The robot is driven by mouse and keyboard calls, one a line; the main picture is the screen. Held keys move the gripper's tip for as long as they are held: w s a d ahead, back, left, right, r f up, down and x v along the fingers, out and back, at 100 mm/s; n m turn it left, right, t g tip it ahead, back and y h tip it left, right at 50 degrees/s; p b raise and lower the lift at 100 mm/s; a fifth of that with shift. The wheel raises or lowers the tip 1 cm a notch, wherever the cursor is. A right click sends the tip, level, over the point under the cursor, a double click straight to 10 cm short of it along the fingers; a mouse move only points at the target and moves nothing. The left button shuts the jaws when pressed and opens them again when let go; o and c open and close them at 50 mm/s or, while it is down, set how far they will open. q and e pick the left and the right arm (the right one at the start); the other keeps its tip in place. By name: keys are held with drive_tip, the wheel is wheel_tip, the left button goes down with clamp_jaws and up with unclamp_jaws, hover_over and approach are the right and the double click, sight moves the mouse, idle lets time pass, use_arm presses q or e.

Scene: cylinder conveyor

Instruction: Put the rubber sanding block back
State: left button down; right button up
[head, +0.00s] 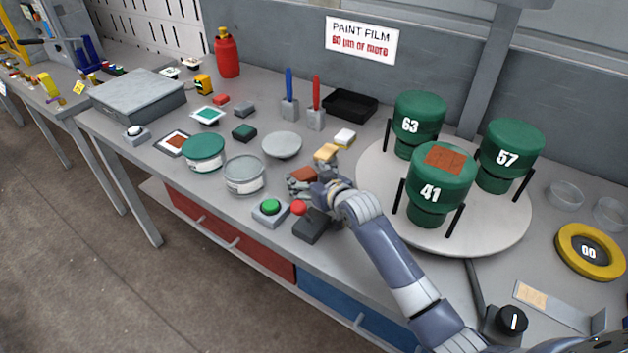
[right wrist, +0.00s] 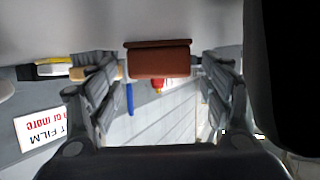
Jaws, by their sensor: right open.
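A brick-red block (head: 303,174), which looks like the rubber sanding block, is on the grey bench beside the tan block. My right gripper (head: 301,185) is at this block, its fingers close around it. In the right wrist view the red block (right wrist: 158,60) shows between the two spread fingers, with gaps on both sides. The right gripper is open. The fingers partly hide the block in the head view. My left gripper is not in view.
A tan block (head: 326,152) and a white-and-yellow block (head: 344,140) are just behind. A green button box (head: 270,211) and a dark box with a red knob (head: 311,226) stand in front. The turntable (head: 375,187) with green cylinders is to the right; tins (head: 245,178) stand left.

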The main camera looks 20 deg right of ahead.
drive_tip(key=shift+s+r, duration=0.15)
drive_tip(key=shift+s, duration=0.1)
drive_tip(key=v, duration=1.1)
drive_tip(key=shift+s+d+r, duration=0.1)
drive_tip(key=shift+s, duration=0.1)
